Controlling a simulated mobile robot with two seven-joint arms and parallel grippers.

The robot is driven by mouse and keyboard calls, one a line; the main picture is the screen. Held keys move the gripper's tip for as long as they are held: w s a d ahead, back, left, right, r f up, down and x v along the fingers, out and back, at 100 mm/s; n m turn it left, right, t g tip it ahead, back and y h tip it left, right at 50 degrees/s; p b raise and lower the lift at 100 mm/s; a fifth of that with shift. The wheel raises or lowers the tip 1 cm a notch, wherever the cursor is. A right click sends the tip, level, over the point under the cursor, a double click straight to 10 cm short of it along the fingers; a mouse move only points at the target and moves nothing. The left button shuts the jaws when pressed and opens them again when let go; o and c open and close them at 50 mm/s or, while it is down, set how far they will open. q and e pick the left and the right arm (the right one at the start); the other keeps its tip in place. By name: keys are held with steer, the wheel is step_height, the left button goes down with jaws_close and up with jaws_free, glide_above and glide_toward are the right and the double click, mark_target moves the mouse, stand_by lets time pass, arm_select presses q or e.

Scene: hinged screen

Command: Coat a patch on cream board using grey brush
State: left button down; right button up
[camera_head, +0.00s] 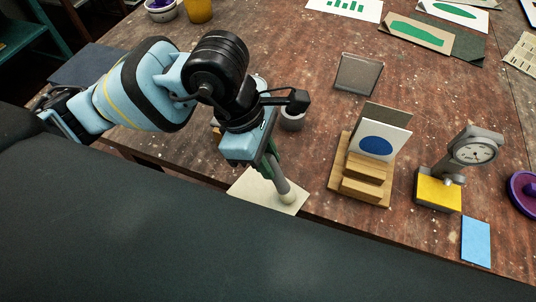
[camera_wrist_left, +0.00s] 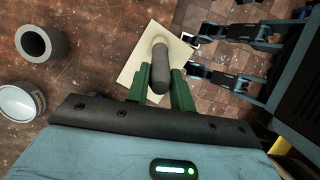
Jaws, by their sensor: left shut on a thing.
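The cream board (camera_head: 255,190) lies flat at the table's front edge; it also shows in the left wrist view (camera_wrist_left: 134,76). My left gripper (camera_head: 271,165) is above it, its green fingers shut on the grey brush (camera_head: 281,184). In the left wrist view the fingers (camera_wrist_left: 160,75) close around the brush's dark grey handle (camera_wrist_left: 161,66). The brush leans, with its pale round tip low over the right part of the board. I cannot tell if the tip touches. No coated patch is visible on the bare board.
A grey cup (camera_head: 292,121) stands behind my left gripper. To the right are a wooden stand (camera_head: 364,188) with a blue-oval card, a yellow-based gauge (camera_head: 438,190), a blue card (camera_head: 476,241) and a purple dish (camera_head: 522,191). A tilted panel (camera_head: 358,74) stands farther back.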

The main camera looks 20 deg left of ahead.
arm_select(q)
steer(key=a, duration=0.1)
steer(key=w+a, duration=0.1)
steer(key=a, duration=0.1)
arm_select(e)
steer(key=shift+s+f, duration=0.3)
steer(key=shift+f, duration=0.1)
arm_select(q)
steer(key=shift+d, duration=0.1)
arm_select(e)
steer(key=shift+d, duration=0.1)
arm_select(q)
steer(key=shift+b, duration=0.3)
stand_by(0.4)
steer(key=shift+a+f, duration=0.1)
steer(key=shift+a, duration=0.1)
arm_select(e)
steer(key=shift+s+f, duration=0.1)
arm_select(q)
steer(key=shift+w+a+b, duration=0.15)
steer(key=shift+w+a, duration=0.05)
steer(key=shift+a, duration=0.45)
steer(key=shift+w+a+b, duration=0.15)
steer(key=shift+w+a, duration=0.05)
steer(key=shift+a, duration=0.4)
arm_select(e)
steer(key=shift+s+f, duration=0.3)
steer(key=shift+f, duration=0.1)
